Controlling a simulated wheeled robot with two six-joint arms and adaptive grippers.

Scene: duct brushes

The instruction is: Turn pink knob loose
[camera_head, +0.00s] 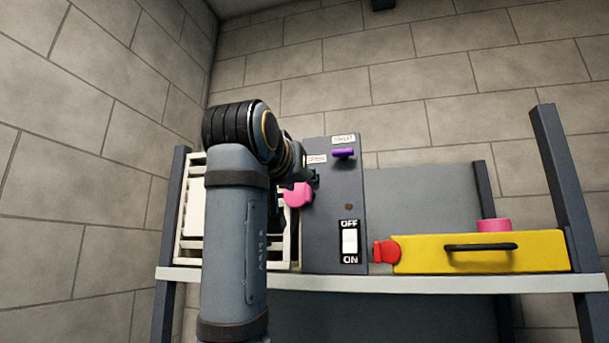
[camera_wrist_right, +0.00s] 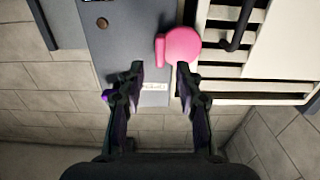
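The pink knob (camera_head: 298,195) sticks out at the left edge of the grey control box (camera_head: 325,230). In the right wrist view the pink knob (camera_wrist_right: 180,46) is a round disc just beyond the fingertips, nearer the right-hand finger. My right gripper (camera_wrist_right: 160,68) is open, with nothing between its fingers. In the head view my right gripper (camera_head: 311,178) is mostly hidden behind its own arm, near the top of the knob. I cannot tell whether a finger touches the knob. My left gripper is not in view.
A white slatted vent (camera_head: 192,215) stands left of the box. The box carries a purple handle (camera_head: 343,153) and an OFF/ON switch (camera_head: 349,241). A yellow case (camera_head: 480,256) with a red part (camera_head: 386,251) lies right on the white shelf (camera_head: 430,284), with a pink cylinder (camera_head: 494,225) above.

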